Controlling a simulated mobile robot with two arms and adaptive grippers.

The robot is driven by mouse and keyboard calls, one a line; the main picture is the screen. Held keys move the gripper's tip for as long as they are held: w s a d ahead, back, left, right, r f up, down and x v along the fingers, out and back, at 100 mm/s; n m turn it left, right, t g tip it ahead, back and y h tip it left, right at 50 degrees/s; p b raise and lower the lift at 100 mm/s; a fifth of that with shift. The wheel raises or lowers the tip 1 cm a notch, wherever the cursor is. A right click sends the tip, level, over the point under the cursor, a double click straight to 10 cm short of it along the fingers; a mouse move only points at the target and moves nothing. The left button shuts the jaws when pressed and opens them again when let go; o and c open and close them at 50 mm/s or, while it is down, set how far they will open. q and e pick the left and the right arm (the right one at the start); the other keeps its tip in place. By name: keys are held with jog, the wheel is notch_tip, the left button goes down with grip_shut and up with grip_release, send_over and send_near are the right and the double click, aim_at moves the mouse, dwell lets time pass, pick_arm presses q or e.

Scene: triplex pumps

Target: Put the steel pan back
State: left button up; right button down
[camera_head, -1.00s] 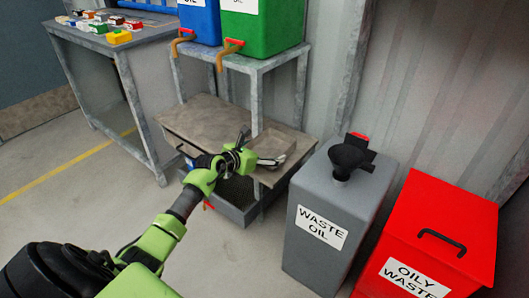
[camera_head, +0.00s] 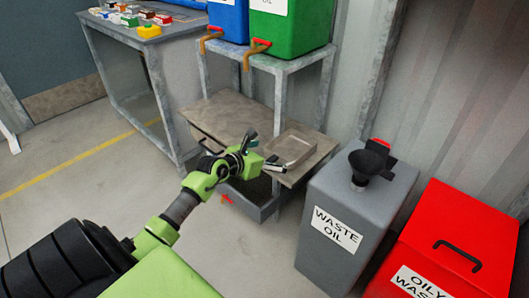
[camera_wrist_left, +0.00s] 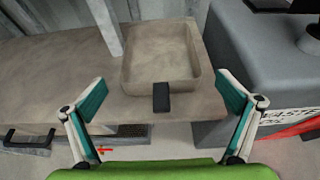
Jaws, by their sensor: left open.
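The steel pan (camera_head: 290,150) is a shallow rectangular tray that sits flat on the right part of the low shelf (camera_head: 225,115) under the oil drums. In the left wrist view the pan (camera_wrist_left: 163,62) has a dark handle (camera_wrist_left: 161,97) at its near edge, pointing towards me. My left gripper (camera_head: 264,152) is open and empty, just in front of the pan. In the left wrist view its fingers (camera_wrist_left: 161,88) stand apart on either side of the handle, not touching it. My right gripper is not in view.
The grey waste oil container (camera_head: 340,230) with a black funnel (camera_head: 367,165) stands close to the right of the shelf. A red oily waste bin (camera_head: 440,240) is beyond it. A shelf leg stands behind the pan. The floor at left is clear.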

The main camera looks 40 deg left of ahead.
pick_arm(q)
jog(key=s+d+r+n+t+y, duration=0.5)
jog(key=s+r+n, duration=0.4)
jog(key=n, duration=0.8)
jog(key=s+d+f+n+g+y, duration=0.1)
jog(key=s+f+n+g, duration=0.35)
jog(key=f+n, duration=0.3)
jog(key=s+f+n+g+y, duration=0.1)
jog(key=s+f+n+g, duration=0.35)
jog(key=f+n, duration=0.3)
jog(key=s+d+f+n+g+h, duration=0.1)
jog(key=s+d+f+g+h, duration=0.2)
jog(key=s+d+f, duration=0.2)
jog(key=s+d+f+n+g+h, duration=0.2)
jog(key=s+d+f, duration=0.3)
jog(key=s+d, duration=0.6)
jog(key=shift+d+f+g+h+p, duration=0.25)
jog(key=shift+d+g+h+p, duration=0.15)
jog(key=shift+g+h, duration=0.2)
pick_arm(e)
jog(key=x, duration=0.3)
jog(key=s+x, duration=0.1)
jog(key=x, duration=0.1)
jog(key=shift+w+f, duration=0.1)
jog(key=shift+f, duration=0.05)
pick_arm(q)
jog(key=shift+w+a, duration=0.1)
